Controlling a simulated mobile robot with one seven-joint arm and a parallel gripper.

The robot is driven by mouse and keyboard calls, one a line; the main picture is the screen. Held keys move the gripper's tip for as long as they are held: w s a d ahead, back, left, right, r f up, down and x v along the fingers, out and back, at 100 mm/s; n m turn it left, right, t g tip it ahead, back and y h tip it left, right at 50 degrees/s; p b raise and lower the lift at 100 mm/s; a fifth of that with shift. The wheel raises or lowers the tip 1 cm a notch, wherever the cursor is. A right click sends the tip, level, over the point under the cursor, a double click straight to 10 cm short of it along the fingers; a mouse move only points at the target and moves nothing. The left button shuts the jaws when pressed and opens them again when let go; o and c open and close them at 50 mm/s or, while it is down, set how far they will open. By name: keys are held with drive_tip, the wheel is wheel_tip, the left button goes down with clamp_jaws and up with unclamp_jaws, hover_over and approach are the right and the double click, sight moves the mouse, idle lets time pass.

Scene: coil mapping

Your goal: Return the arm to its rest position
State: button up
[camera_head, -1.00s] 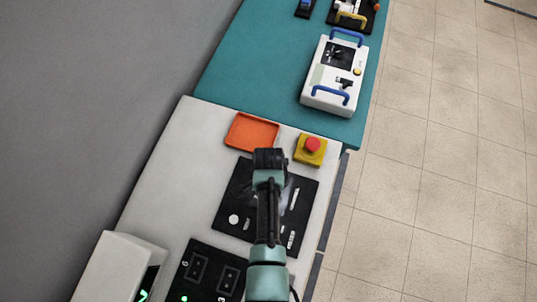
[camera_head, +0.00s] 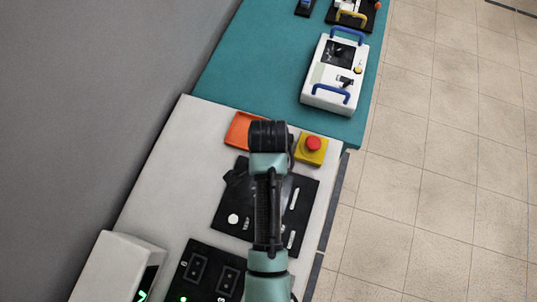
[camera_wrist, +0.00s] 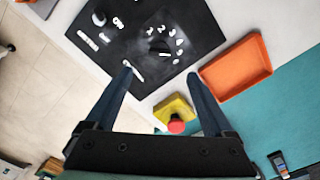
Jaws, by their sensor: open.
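My arm (camera_head: 268,210) reaches from the bottom of the head view up over the black panel. Its dark end joint covers part of the orange tray and the panel's upper edge, and hides the fingers there. In the wrist view my gripper (camera_wrist: 160,78) is open, its two bluish fingers spread with nothing between them. The black panel (camera_wrist: 185,22) with white marks and a small knob lies beyond the fingertips. It also shows in the head view (camera_head: 230,200), partly covered by the arm.
An orange tray (camera_head: 238,130) and a yellow box with a red button (camera_head: 312,148) are close to the arm's end. A white case with blue handles (camera_head: 322,98) stands on the teal table (camera_head: 250,60). A black socket panel (camera_head: 208,260) and a white device (camera_head: 105,270) are near the front.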

drive_tip(key=shift+r, duration=0.95)
drive_tip(key=w+r+n+t+b, duration=0.3)
drive_tip(key=w+r+t, duration=0.3)
drive_tip(key=w+r, duration=0.5)
drive_tip(key=w+r+n+t+b, duration=0.15)
drive_tip(key=w+r+t, duration=0.25)
drive_tip(key=r, duration=0.4)
drive_tip(key=w+r+n+t, duration=0.2)
drive_tip(key=w+r+t, duration=0.15)
drive_tip(key=r, duration=0.45)
wheel_tip(320, 180, up, 19)
drive_tip(key=s+n+t+b, duration=0.3)
drive_tip(key=t, duration=0.4)
drive_tip(key=s+r+n+t+b, duration=0.1)
drive_tip(key=s+r+n+t, duration=0.2)
drive_tip(key=s+r+t, duration=0.4)
drive_tip(key=s+r, duration=0.4)
drive_tip(key=r, duration=0.3)
drive_tip(key=shift+s+d+r, duration=0.2)
drive_tip(key=shift+s, duration=0.1)
